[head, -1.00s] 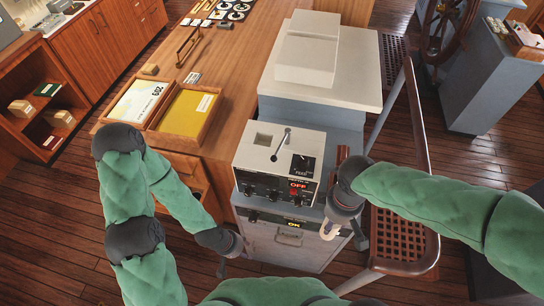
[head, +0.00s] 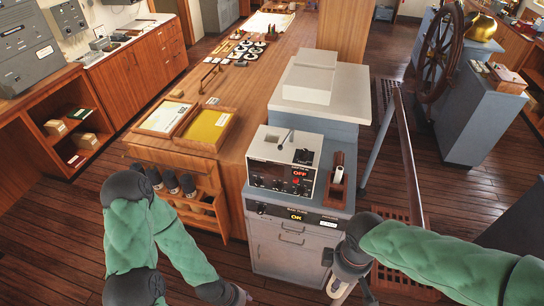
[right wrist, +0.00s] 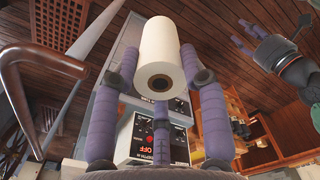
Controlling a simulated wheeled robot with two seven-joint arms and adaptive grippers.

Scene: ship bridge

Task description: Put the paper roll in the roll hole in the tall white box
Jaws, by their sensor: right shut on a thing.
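The paper roll (right wrist: 160,50) is a white cylinder with a dark core hole. In the right wrist view it sits between the purple fingers of my right gripper (right wrist: 155,78), which is shut on it. In the head view my right gripper (head: 342,287) is low, in front of the grey cabinet, and the held roll is hard to make out. The white box (head: 282,160) with a red OFF display stands on the cabinet, above and left of this gripper; its top has a squarish opening (head: 272,139). My left gripper (right wrist: 250,36) is empty with fingers spread, near the bottom edge of the head view.
A brown wooden holder (head: 334,192) with a white cylindrical thing (head: 339,174) stands right of the white box. A larger pale-lidded unit (head: 320,95) is behind it. A rail (head: 407,155) runs along the right. The wooden counter (head: 232,110) with trays lies left.

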